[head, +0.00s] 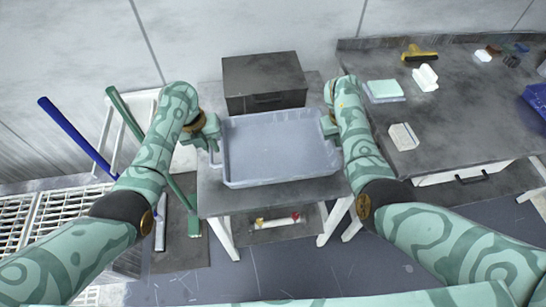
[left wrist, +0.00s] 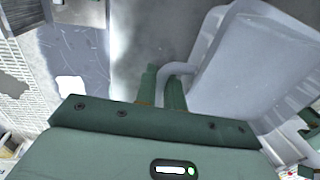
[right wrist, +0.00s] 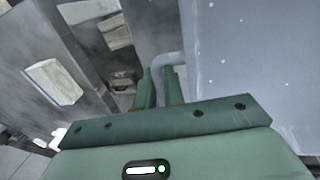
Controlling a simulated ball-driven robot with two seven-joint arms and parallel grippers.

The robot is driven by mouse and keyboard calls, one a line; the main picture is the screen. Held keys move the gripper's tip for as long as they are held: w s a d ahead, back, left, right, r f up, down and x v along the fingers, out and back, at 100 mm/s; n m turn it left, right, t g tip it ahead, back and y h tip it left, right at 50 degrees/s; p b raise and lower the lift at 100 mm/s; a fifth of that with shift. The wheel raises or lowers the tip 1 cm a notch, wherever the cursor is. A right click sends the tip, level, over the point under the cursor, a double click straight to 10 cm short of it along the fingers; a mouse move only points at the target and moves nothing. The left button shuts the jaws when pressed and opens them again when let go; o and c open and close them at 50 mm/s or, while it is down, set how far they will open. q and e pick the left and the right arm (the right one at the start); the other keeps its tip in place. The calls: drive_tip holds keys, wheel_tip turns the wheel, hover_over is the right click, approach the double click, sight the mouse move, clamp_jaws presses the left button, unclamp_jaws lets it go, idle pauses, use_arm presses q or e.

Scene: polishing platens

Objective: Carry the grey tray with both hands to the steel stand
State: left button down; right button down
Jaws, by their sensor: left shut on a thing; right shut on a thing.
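The grey tray (head: 275,150) is a shallow, empty rectangular tub with a loop handle at each end. It is level over the small steel stand (head: 212,198), which has a grey top and white legs. I cannot tell whether the tray touches the top. My left gripper (head: 213,138) is shut on the left handle; the fingers around it show in the left wrist view (left wrist: 163,88). My right gripper (head: 328,124) is shut on the right handle, which also shows in the right wrist view (right wrist: 160,86). The tray hides much of the stand's top.
A dark box (head: 264,80) stands just behind the tray. At right, a dark workbench (head: 450,115) holds a pale green block (head: 384,90), a white block (head: 403,136) and a yellow-handled tool (head: 419,53).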

sight(220, 166)
use_arm(q)
drive_tip(key=shift+d+r, duration=0.1)
use_arm(e)
drive_tip(key=shift+d, duration=0.1)
